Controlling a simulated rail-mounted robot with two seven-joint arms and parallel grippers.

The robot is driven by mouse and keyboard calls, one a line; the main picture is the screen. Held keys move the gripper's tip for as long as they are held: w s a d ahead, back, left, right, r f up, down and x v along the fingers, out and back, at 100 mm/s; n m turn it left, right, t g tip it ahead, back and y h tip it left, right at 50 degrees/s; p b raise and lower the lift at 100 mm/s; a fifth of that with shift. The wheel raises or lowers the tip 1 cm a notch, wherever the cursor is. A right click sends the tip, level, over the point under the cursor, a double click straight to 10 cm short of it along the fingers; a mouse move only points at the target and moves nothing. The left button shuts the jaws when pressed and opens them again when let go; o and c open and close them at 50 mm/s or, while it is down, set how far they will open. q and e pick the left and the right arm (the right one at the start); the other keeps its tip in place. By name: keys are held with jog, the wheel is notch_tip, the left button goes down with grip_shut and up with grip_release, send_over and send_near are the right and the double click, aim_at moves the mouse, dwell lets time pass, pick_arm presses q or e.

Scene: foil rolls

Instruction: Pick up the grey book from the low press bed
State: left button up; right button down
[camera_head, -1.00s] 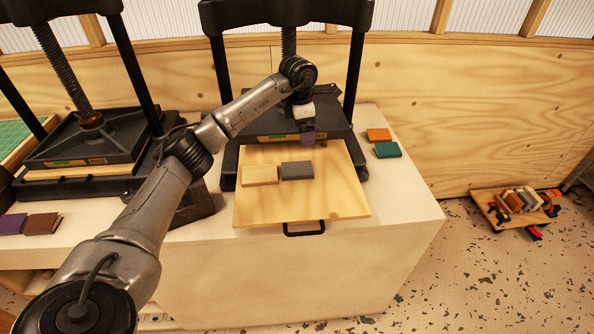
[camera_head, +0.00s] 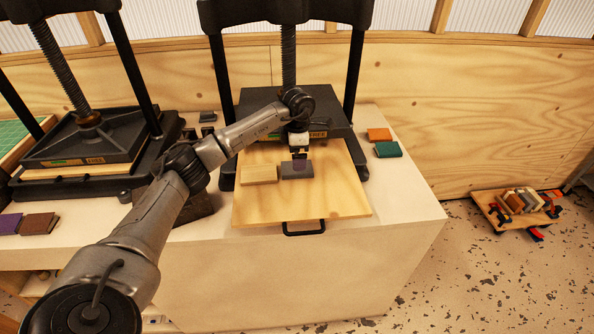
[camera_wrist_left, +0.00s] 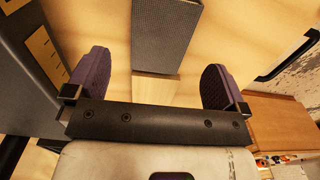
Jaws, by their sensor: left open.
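The grey book (camera_head: 297,171) lies flat on the pale wooden press bed (camera_head: 300,205), which is pulled out from under the right-hand press. My left gripper (camera_head: 300,160) is above the far edge of the grey book. In the left wrist view the grey book (camera_wrist_left: 165,35) lies beyond and between the two purple-padded fingers of my left gripper (camera_wrist_left: 160,82), which are spread wide with nothing between them. The fingers hide a little of the book in the head view. My right gripper does not show.
A tan block (camera_head: 259,174) lies just left of the grey book. Orange (camera_head: 379,135) and teal (camera_head: 388,149) books lie on the counter right of the bed. The press's dark plate (camera_head: 262,108) and posts stand behind. The front of the bed is clear.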

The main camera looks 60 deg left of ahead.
pick_arm(q)
notch_tip(320, 180, down, 5)
jog(key=shift+r+b, duration=0.1)
jog(key=shift+b, duration=0.35)
jog(key=shift+c, duration=0.5)
jog(key=c, duration=0.9)
